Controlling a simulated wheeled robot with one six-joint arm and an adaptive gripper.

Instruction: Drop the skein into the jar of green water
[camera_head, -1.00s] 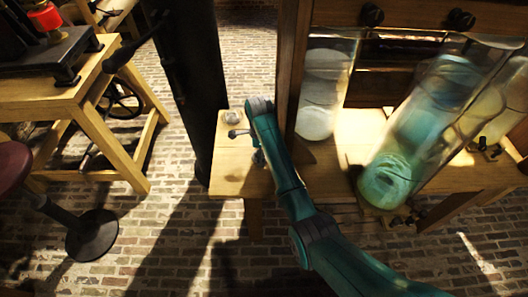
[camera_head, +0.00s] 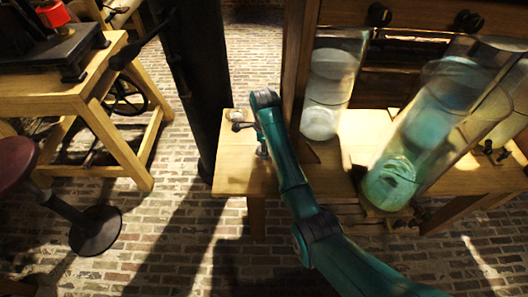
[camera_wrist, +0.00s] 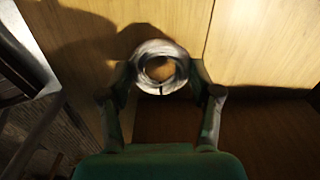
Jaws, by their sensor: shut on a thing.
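The skein is a pale whitish ring (camera_wrist: 143,66), seen between my gripper's fingers (camera_wrist: 162,80) in the wrist view. My gripper is shut on it, with bare wood beneath showing through its hole. In the head view the skein is a small pale shape (camera_head: 235,114) beside my gripper (camera_head: 248,133), over the left end of the wooden bench. The jar of green water (camera_head: 395,172) is a tall glass cylinder at right, well apart from my gripper. It looks tilted in this view, and its liquid is teal-green.
A jar of pale liquid (camera_head: 321,100) stands between my arm and the green jar, beside a wooden upright (camera_head: 293,60). Another jar (camera_head: 508,108) is partly cut off at right. A dark post (camera_head: 190,80) stands left of the bench (camera_head: 230,172). A stool (camera_head: 95,230) is farther left.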

